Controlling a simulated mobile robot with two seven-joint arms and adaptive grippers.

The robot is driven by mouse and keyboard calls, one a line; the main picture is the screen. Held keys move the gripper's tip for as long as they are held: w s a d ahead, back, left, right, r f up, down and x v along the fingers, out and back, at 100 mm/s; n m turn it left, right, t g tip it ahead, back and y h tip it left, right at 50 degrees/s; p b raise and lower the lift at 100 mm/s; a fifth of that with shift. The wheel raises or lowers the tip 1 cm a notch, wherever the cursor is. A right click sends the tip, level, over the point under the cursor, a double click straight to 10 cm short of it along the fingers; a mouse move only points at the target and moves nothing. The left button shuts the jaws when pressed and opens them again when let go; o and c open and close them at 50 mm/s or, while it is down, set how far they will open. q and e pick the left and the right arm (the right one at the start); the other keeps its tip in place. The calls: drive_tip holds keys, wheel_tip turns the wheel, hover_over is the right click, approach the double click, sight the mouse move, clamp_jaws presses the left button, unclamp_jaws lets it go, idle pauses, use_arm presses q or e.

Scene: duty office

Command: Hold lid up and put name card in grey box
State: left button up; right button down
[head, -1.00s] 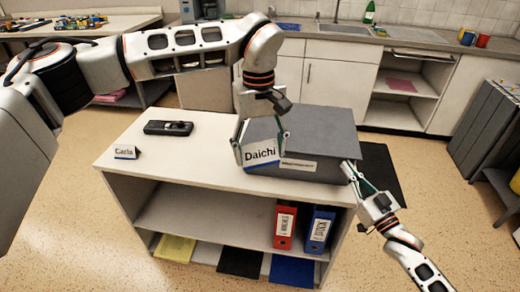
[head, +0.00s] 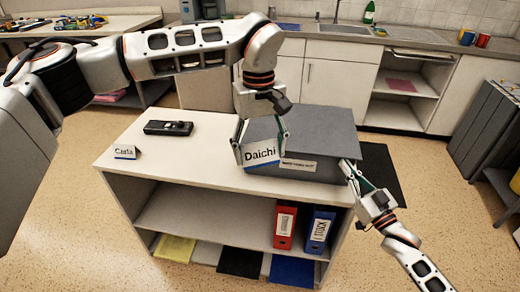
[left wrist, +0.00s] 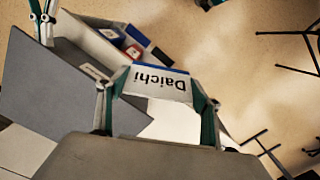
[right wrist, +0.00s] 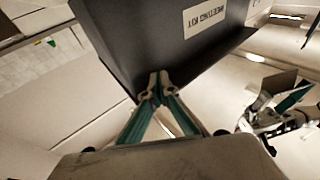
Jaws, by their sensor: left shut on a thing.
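The grey box (head: 335,142) stands at the right of the white shelf unit's top, its label facing front. Its lid (head: 318,122) looks down, with no clear gap showing. My left gripper (head: 262,146) is shut on the white "Daichi" name card (head: 262,155), holding it in front of the box's left part. In the left wrist view the card (left wrist: 155,84) spans between the fingers. My right gripper (head: 347,166) is at the box's front right corner. In the right wrist view its fingertips (right wrist: 155,85) are together at the dark box edge; I see nothing between them.
A "Carla" card (head: 124,152) stands at the left of the unit's top (head: 190,155), with a black device (head: 168,128) behind it. Red (head: 285,226) and blue (head: 318,230) binders stand on the shelf below. Sink cabinets (head: 335,75) are behind.

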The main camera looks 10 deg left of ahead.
sight(350, 159)
drive_tip(key=shift+r, duration=1.6)
idle(0.7)
drive_tip(key=shift+r, duration=0.1)
drive_tip(key=shift+w+r, duration=0.15)
drive_tip(key=shift+r, duration=0.7)
drive_tip(key=shift+w+r, duration=0.1)
drive_tip(key=shift+r, duration=0.75)
drive_tip(key=shift+w+r, duration=0.25)
drive_tip(key=shift+r, duration=0.6)
drive_tip(key=shift+w+r, duration=0.2)
drive_tip(key=shift+r, duration=0.65)
